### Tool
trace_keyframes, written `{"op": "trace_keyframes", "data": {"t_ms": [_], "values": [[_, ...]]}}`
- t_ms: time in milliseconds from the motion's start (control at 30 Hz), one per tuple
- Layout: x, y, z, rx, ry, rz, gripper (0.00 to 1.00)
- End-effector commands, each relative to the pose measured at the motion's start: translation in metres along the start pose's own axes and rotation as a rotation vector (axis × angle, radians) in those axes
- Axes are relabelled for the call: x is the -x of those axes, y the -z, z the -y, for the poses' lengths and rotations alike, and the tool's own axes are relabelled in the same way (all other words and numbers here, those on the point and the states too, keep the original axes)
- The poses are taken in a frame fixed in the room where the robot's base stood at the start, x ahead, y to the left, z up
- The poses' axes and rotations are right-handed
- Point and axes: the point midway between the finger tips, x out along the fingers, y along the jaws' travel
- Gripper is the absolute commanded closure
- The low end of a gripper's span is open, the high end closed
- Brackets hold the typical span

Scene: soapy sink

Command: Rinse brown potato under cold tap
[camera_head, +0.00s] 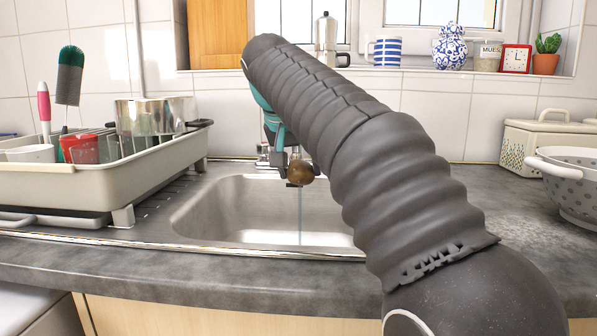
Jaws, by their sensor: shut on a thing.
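My gripper (293,184) is shut on the brown potato (300,172), a small round brown thing above the far part of the steel sink (240,210). My arm reaches in from the lower right and hides much of the gripper. A thin stream of water (300,208) shows below the potato and runs down into the basin. Part of the metal tap (263,153) shows just left of the gripper. The spout, and which tap is running, are hidden behind my arm and gripper.
A dish rack (60,190) with a pot (150,115), a red cup (80,149) and brushes stands left of the sink. A white colander (575,180) and a lidded cream container (550,135) stand on the right worktop. A windowsill with several ornaments runs behind.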

Motion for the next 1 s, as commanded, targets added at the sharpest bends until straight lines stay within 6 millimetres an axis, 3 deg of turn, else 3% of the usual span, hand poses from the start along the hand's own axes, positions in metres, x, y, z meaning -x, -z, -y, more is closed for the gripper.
{"op": "trace_keyframes", "data": {"t_ms": [467, 1000], "values": [[-0.003, 0.003, -0.006, 0.000, 0.000, 0.000, 0.84], [0.002, -0.002, 0.004, 0.000, 0.000, -0.001, 0.84]]}}
